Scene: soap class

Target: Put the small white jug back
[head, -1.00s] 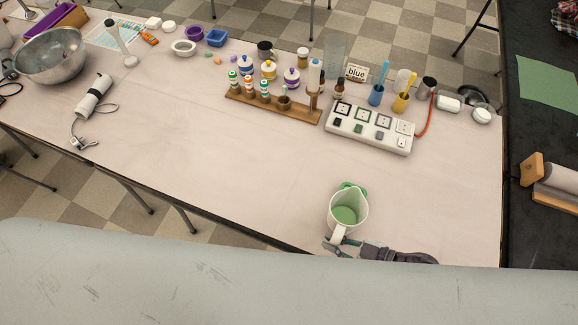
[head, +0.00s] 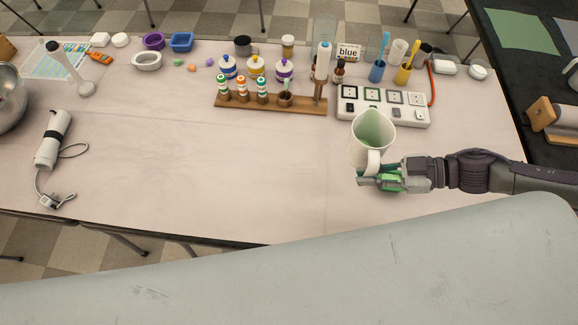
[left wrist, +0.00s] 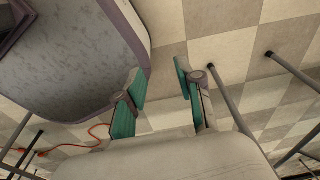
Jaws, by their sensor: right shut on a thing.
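The small white jug (head: 367,150) is in the head view, right of centre, with green inside it. My right gripper (head: 378,178) is shut on the jug at its handle, on the side nearest me. The jug is roughly upright; I cannot tell whether its base touches the table (head: 200,165). My left gripper (left wrist: 160,95) shows in the left wrist view with its two fingers apart and nothing between them, over the tiled floor. It does not show in the head view.
A white tray-like block with square sockets (head: 385,103) stands just behind the jug. A wooden rack (head: 270,103) with several small bottles stands to its left. A white hand blender (head: 52,140) with a cord lies at left. The table's front middle is clear.

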